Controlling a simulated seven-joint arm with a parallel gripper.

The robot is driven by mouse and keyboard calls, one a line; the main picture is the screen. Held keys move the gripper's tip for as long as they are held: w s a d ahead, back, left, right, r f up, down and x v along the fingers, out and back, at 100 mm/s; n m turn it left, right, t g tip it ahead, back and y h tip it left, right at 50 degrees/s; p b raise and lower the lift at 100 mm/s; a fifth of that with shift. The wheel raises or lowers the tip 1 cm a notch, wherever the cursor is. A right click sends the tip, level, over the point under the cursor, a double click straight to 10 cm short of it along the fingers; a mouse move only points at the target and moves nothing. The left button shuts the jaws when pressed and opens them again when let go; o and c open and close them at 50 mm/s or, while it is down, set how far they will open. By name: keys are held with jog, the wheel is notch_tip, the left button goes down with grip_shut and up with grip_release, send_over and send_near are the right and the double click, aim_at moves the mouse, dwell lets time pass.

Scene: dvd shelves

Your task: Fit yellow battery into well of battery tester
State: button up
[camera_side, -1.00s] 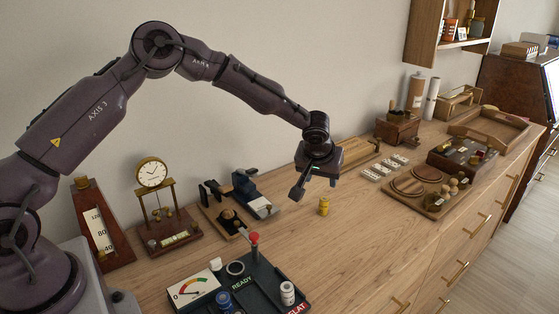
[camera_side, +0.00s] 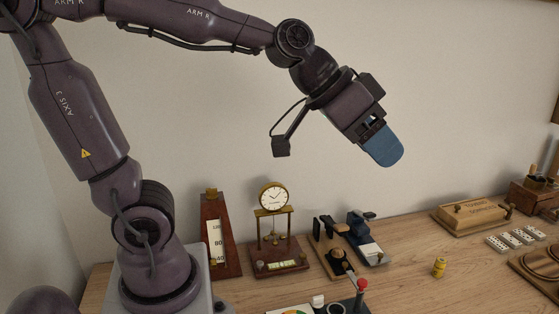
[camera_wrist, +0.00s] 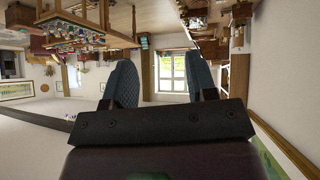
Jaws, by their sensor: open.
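The yellow battery (camera_side: 439,267) stands upright on the wooden counter, right of centre in the side view. The battery tester shows only partly at the bottom edge, with its meter top (camera_side: 292,311), a dark ring (camera_side: 336,309) and a red-knobbed lever (camera_side: 362,284); the rest is cut off. My gripper (camera_side: 390,150) is high in the air, well above the counter and up and left of the battery. Its blue fingers are apart and empty in the wrist view (camera_wrist: 162,85). Neither battery nor tester can be made out in the wrist view.
A metronome (camera_side: 215,240), a clock on a stand (camera_side: 273,198) and two stapler-like devices (camera_side: 366,240) stand along the wall. A wooden box (camera_side: 470,214) and several domino-like tiles (camera_side: 515,238) lie to the right. Counter around the battery is clear.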

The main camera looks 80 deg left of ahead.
jog(key=shift+o, duration=0.5)
jog(key=s+a+f+n+g+y, duration=0.1)
jog(key=s+a+f, duration=0.1)
jog(key=s, duration=0.4)
jog(key=s+a+f+g+y, duration=0.1)
jog(key=s+a+f, duration=0.1)
jog(key=s, duration=0.4)
jog(key=shift+a+n+g+y, duration=0.4)
jog(key=shift+a, duration=0.5)
jog(key=shift+d, duration=0.1)
jog(key=n+g+y, duration=0.2)
jog(key=n+y, duration=0.1)
jog(key=n, duration=0.3)
send_near(442, 260)
jog(key=x, duration=0.9)
jog(key=shift+w+f, duration=0.15)
jog(key=shift+f, duration=0.1)
